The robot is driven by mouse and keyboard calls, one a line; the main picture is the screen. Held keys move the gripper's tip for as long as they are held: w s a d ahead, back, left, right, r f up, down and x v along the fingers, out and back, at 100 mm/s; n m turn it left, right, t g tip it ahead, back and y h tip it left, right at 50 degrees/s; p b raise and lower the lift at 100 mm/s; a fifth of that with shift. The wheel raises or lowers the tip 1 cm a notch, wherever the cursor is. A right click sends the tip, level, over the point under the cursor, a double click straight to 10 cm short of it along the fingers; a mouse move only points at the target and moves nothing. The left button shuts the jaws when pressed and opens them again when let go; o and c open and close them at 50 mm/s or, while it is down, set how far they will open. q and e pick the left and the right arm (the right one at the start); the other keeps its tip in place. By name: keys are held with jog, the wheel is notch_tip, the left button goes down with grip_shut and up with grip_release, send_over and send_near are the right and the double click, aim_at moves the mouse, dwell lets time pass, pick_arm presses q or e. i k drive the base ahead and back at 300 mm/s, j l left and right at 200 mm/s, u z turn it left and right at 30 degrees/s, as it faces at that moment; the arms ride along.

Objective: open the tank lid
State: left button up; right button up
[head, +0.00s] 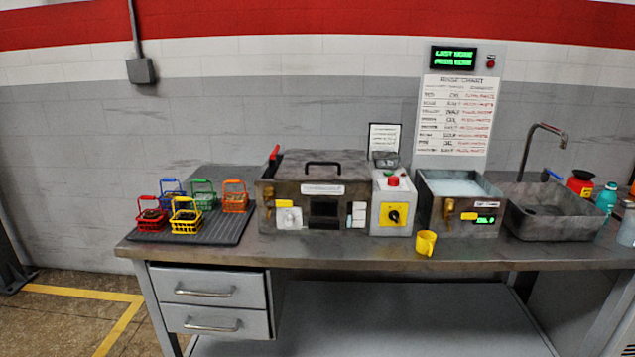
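The tank (346,210) is a grey metal box standing on the workbench, near the middle of the head view. Its dark flat lid (350,167) lies shut on top, with a black bar handle (322,164) across its middle. A red-tipped lever (274,153) sticks up at the tank's back left corner. The front carries a white label, a dial and a dark panel. The inside of the tank is hidden by the lid. Neither of my grippers is in view.
Several coloured wire baskets (186,216) stand on a dark mat (235,228) at left. The bench front (330,248) is mostly clear.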

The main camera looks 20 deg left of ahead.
aim_at(296, 165)
jog(key=i+j+z, duration=0.35)
jog(key=j, duration=0.85)
jog(key=i+j+z, duration=0.15)
jog(key=j+z, duration=0.2)
jog(key=j, duration=0.85)
jog(key=j+z, duration=0.35)
jog(key=j, duration=0.9)
